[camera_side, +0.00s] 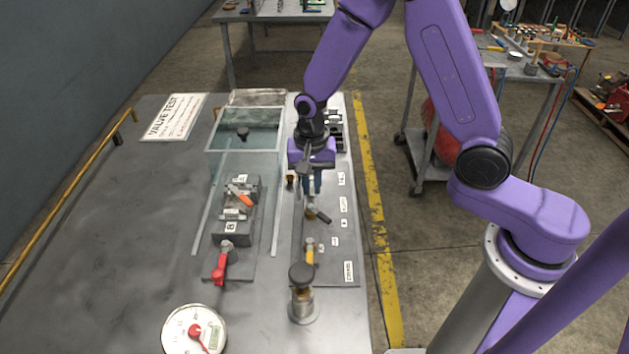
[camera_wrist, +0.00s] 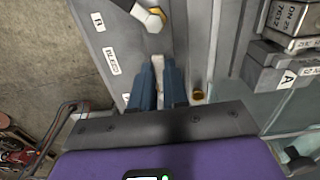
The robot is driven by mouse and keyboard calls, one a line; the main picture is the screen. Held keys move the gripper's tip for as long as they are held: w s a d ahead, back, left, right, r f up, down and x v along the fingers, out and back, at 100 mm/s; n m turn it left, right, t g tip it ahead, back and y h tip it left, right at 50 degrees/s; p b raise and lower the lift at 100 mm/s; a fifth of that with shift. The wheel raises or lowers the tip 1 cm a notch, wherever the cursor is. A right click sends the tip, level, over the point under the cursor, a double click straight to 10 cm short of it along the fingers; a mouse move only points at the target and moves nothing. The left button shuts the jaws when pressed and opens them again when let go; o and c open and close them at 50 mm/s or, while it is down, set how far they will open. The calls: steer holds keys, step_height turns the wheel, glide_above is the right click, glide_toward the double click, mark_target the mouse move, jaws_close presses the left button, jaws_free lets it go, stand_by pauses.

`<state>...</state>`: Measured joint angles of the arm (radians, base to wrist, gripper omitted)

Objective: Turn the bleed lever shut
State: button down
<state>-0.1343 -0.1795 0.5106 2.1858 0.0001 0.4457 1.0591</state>
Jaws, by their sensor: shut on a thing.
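My gripper (camera_side: 313,190) points down over the panel at the right of the bench. In the wrist view its two blue fingers (camera_wrist: 158,68) are closed on a small grey part, which I take to be the bleed lever (camera_wrist: 158,60). The fingers hide most of it, so its angle is not clear. The BLEED label (camera_wrist: 112,60) is beside the fingertips in the wrist view. A separate valve with a brass fitting and a black handle (camera_side: 322,216) is just in front of the fingers, and its fitting (camera_wrist: 153,16) shows in the wrist view.
Left of the gripper stand a clear-walled enclosure (camera_side: 207,180), blocks with an orange lever (camera_side: 240,195) and a red lever (camera_side: 219,267). In front are a yellow lever (camera_side: 310,254), a black knob (camera_side: 301,275) and a gauge (camera_side: 194,331). The bench's left side is mostly clear.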

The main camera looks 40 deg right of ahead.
mark_target(311, 190)
steer(key=shift+w+m, duration=0.15)
steer(key=shift+m, duration=0.15)
stand_by(0.4)
steer(key=c, duration=1.1)
jaws_free()
steer(key=shift+a+r, duration=0.1)
step_height(311, 190, up, 17)
steer(key=shift+r, duration=0.15)
